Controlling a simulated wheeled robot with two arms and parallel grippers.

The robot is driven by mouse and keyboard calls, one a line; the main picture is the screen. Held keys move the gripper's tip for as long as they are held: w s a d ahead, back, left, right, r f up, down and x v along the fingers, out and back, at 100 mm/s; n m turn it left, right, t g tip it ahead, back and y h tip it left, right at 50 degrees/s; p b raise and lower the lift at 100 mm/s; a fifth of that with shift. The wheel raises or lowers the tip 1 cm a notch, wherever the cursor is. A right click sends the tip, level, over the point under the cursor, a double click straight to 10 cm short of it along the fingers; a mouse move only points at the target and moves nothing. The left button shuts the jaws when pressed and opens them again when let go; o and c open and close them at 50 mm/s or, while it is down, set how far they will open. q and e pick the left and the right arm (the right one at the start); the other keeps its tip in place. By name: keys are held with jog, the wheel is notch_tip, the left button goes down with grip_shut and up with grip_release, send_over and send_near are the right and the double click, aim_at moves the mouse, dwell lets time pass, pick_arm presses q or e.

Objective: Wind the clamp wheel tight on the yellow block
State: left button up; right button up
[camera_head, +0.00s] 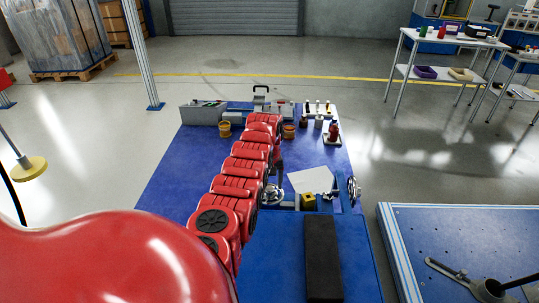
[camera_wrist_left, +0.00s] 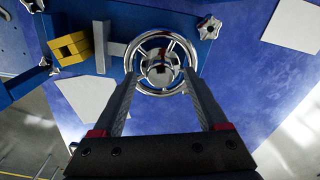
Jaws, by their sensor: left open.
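The chrome clamp wheel (camera_head: 271,194) is on the blue bench, and it shows large in the left wrist view (camera_wrist_left: 160,62). The yellow block (camera_head: 309,202) sits right of the wheel in the head view. In the left wrist view the block (camera_wrist_left: 70,47) is left of the wheel, beside a grey jaw (camera_wrist_left: 100,45); I cannot tell whether they touch. My left gripper (camera_head: 280,176) is open above the wheel. In the left wrist view its fingers (camera_wrist_left: 160,73) lie across opposite sides of the rim; contact is unclear. My right gripper is not in view.
A white sheet (camera_head: 312,180) lies behind the block and a long black slab (camera_head: 322,260) in front. Bins and bottles line the bench's back. A star knob (camera_wrist_left: 209,27) is near the wheel.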

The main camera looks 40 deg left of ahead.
pick_arm(q)
jog(key=shift+f, duration=0.5)
grip_shut()
